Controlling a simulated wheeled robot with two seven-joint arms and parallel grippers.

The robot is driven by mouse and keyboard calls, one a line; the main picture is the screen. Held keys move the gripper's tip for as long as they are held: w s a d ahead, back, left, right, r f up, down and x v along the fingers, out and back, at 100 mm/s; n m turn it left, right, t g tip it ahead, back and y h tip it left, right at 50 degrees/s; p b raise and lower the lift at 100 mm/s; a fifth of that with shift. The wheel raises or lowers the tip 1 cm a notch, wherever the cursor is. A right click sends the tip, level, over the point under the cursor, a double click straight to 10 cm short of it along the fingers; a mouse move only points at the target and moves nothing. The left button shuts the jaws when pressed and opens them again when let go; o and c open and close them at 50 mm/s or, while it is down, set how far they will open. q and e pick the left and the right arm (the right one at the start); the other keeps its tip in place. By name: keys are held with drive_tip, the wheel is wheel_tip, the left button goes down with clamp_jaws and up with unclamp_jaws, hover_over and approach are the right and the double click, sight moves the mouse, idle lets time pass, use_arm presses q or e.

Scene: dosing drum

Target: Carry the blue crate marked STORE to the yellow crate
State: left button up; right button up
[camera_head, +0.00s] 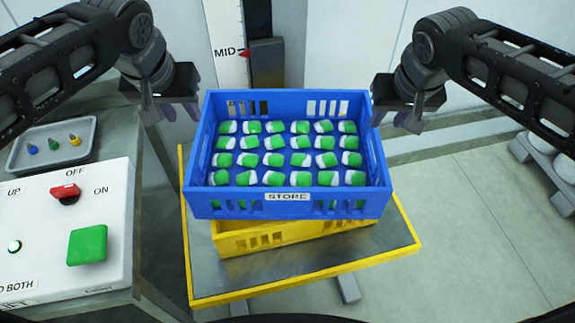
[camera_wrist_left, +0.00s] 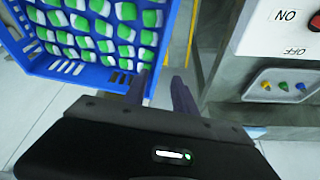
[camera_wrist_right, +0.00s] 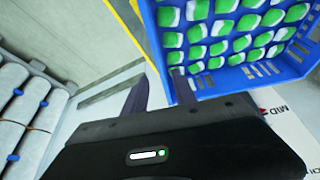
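The blue crate (camera_head: 240,207) marked STORE is full of green-and-white pieces in rows. It is directly above the yellow crate (camera_head: 290,236) and appears to rest on it, hiding most of it. My left gripper (camera_head: 172,108) is open beside the blue crate's left end. In the left wrist view its two fingers (camera_wrist_left: 162,92) are apart, close to the crate's corner. My right gripper (camera_head: 398,114) is open beside the right end. Its fingers (camera_wrist_right: 160,92) are also apart, with the blue crate's corner near one of them. Neither gripper appears closed on the crate.
The yellow crate stands on a grey platform with yellow edges (camera_head: 404,246). A control box (camera_head: 66,230) with a red switch and green button is at left, with a grey tray (camera_head: 80,150) behind it. A MID scale (camera_head: 229,50) is behind.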

drive_tip(key=v, duration=0.3)
drive_tip(key=shift+r, duration=0.1)
idle(0.5)
